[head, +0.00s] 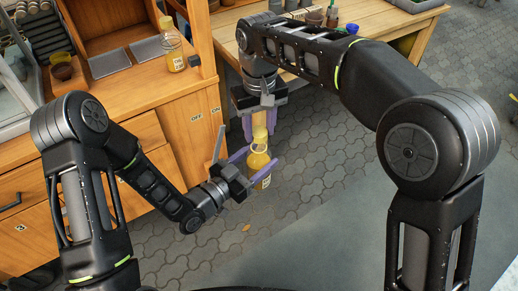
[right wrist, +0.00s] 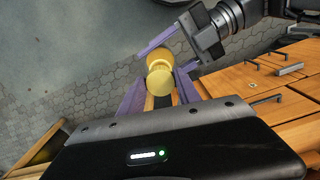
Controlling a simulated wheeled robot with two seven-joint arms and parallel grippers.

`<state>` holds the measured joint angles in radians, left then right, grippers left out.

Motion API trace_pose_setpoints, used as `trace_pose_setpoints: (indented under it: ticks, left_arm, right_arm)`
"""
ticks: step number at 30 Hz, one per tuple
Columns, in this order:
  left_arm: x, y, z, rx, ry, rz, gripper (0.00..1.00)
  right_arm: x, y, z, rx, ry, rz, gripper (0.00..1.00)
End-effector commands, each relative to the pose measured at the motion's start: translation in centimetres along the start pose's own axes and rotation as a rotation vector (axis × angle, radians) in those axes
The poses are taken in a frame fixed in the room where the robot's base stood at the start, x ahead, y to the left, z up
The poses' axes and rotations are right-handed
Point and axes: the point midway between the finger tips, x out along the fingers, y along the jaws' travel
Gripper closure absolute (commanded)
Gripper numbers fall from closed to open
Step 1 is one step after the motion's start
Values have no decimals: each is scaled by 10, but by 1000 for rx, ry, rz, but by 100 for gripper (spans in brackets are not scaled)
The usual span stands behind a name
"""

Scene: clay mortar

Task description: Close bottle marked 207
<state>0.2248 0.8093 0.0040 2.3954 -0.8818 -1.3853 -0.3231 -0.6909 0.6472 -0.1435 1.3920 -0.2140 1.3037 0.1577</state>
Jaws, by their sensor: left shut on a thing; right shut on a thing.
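A bottle with yellow contents (head: 259,162) stands upright in the air in front of the wooden cabinet. Its label is too small to read. My left gripper (head: 249,163) is shut around the bottle's body from the left. My right gripper (head: 259,122) points down from above, shut on a yellow cap (head: 259,117) over the bottle's neck. In the right wrist view, the cap (right wrist: 160,82) sits between the purple fingers, in line with the bottle (right wrist: 158,58). I cannot tell whether the cap touches the neck. My left gripper's purple finger (right wrist: 157,40) is beside the bottle there.
A wooden table (head: 400,30) with small pots is at the back. The paved floor below the grippers is clear.

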Motion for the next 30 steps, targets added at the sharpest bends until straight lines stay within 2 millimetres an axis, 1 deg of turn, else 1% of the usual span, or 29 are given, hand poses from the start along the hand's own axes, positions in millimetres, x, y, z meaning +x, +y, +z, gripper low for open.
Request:
trace_pose_setpoints:
  ticks: [19,30]
  left_arm:
    - [0,0,-1,1,3,0,100]
    - [0,0,-1,1,3,0,100]
  right_arm:
    - [1,0,0,-1,-1,0,97]
    - [18,0,0,-2,-2,0,97]
